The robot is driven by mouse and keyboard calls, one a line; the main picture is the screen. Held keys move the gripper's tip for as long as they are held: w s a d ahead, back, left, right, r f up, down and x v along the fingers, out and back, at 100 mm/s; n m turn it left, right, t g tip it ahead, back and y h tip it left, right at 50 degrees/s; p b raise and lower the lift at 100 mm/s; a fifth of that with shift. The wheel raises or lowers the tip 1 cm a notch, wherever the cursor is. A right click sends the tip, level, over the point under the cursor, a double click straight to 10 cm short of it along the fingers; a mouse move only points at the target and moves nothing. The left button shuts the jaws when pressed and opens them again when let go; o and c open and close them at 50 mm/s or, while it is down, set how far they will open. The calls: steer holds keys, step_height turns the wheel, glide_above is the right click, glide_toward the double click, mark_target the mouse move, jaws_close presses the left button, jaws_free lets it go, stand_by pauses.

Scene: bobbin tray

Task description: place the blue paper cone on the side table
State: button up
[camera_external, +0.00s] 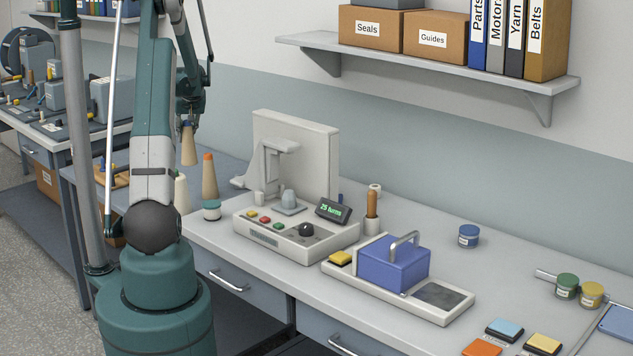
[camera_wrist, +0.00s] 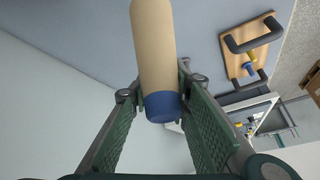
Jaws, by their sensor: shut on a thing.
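The blue paper cone (camera_external: 188,147) is a tan cone with a blue tip. My gripper (camera_external: 190,122) is shut on it near its tip, and the wide end hangs down in the outside view. In the wrist view the tan body (camera_wrist: 153,45) and blue tip (camera_wrist: 162,106) show between the fingers of my gripper (camera_wrist: 160,100). The side table (camera_external: 94,170) is a blue-grey surface behind my arm, left of the main bench; my arm hides part of it. The cone is above this area, and I cannot tell whether it touches the surface.
An orange-tipped cone (camera_external: 209,180) and a pale cone (camera_external: 182,194) stand close to the held cone. A grey winding machine (camera_external: 300,228) stands on the bench to the right. A wooden board with dark handles (camera_wrist: 244,58) lies at upper right in the wrist view.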

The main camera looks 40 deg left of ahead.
mark_target(190, 139)
steer(key=shift+f, duration=0.1)
steer(key=shift+f+b, duration=0.35)
steer(key=shift+f, duration=2.65)
steer(key=shift+c, duration=0.2)
steer(key=shift+f, duration=1.9)
steer(key=shift+f+b, duration=0.15)
steer(key=shift+b, duration=0.25)
steer(key=o, duration=1.1)
steer(key=shift+p+v, duration=0.75)
steer(key=shift+v, duration=5.4)
